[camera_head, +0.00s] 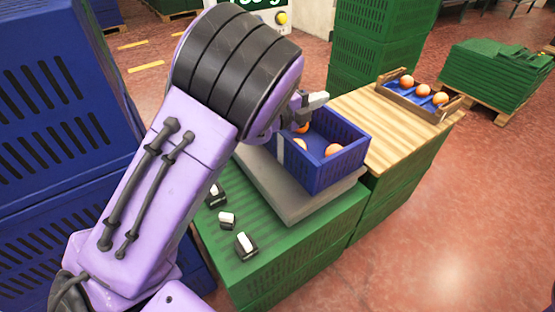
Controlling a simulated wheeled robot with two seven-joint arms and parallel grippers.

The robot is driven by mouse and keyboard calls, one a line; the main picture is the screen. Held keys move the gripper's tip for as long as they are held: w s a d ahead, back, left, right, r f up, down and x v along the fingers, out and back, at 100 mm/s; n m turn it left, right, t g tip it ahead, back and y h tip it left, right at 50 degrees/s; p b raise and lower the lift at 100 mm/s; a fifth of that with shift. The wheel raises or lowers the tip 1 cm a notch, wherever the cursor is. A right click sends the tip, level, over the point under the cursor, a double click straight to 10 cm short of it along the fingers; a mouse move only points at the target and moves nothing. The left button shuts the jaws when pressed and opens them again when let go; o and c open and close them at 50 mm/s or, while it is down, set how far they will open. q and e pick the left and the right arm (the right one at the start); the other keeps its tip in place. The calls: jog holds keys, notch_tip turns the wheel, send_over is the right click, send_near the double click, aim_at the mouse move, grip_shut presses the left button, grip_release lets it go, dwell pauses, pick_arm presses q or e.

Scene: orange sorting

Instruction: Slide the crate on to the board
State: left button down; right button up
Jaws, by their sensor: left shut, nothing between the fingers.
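The blue crate (343,169) sits on a grey scale plate (293,207) and holds a few oranges (333,149). The wooden board (386,143) lies just beyond the crate to the right, on green crates. My left gripper (314,103) is shut and empty at the crate's far left side, near its back rim. I cannot tell whether it touches the crate. My left arm hides the crate's left part. My right gripper is not in view.
A small wooden tray (405,106) with oranges stands at the board's far end. Small black-and-white blocks (246,244) lie on the green stand (275,266) in front of the scale. Tall blue crates stand at left, green stacks at the back. The board's near part is clear.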

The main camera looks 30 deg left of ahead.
pick_arm(q)
send_over(286, 156)
jog(key=v, duration=0.4)
notch_tip(286, 156, down, 15)
jog(key=b, duration=0.3)
jog(key=shift+b, duration=0.4)
jog(key=shift+w+d, duration=0.2)
jog(key=shift+w, duration=0.2)
